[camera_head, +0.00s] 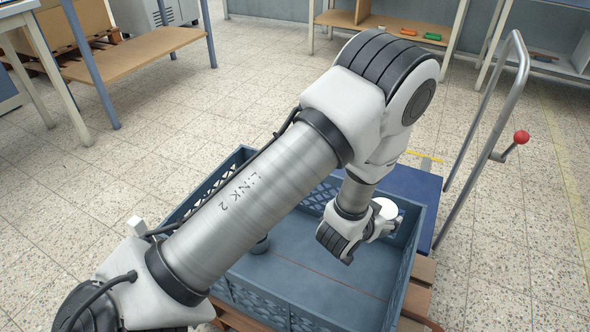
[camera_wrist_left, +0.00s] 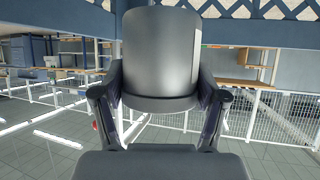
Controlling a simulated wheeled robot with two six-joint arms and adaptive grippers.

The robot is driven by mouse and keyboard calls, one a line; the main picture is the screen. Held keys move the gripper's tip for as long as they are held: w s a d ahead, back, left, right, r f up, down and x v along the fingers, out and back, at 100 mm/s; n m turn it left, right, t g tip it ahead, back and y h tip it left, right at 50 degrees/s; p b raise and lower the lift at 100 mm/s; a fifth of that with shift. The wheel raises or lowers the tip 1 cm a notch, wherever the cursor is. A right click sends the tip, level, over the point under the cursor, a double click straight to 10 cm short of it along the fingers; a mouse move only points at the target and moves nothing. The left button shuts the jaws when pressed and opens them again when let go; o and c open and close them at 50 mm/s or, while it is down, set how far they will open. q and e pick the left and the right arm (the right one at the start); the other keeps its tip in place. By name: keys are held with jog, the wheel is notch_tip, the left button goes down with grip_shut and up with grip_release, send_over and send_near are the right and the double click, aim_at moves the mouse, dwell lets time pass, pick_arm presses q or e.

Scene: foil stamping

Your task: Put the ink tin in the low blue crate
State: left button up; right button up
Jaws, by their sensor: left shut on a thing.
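The low blue crate (camera_head: 335,303) stands below my left arm, its open top facing up. My left gripper (camera_head: 385,223) is over the crate's far right part, near the right wall. It is shut on the ink tin (camera_head: 384,208), whose pale round end shows between the fingers. In the left wrist view the tin (camera_wrist_left: 160,55) is a dark grey cylinder with a light strip, between both fingers of the gripper (camera_wrist_left: 160,108). I cannot tell whether the tin touches the crate. My right gripper is not in view.
The crate floor around the gripper looks free. A trolley handle (camera_head: 486,150) with a red knob (camera_head: 521,137) rises to the right. Wooden slats (camera_head: 419,293) show beside the crate.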

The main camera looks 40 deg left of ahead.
pick_arm(q)
notch_tip(320, 180, down, 7)
jog(key=a+m+h+b, duration=0.2)
jog(key=b, duration=0.1)
jog(key=m+g+h+b, duration=0.2)
jog(key=m+h+b, duration=0.2)
jog(key=b, duration=0.2)
send_over(338, 272)
notch_tip(338, 272, down, 13)
jog(key=shift+w+r, duration=0.1)
jog(key=shift+r, duration=0.05)
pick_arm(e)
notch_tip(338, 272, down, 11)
pick_arm(q)
jog(key=o, duration=1.4)
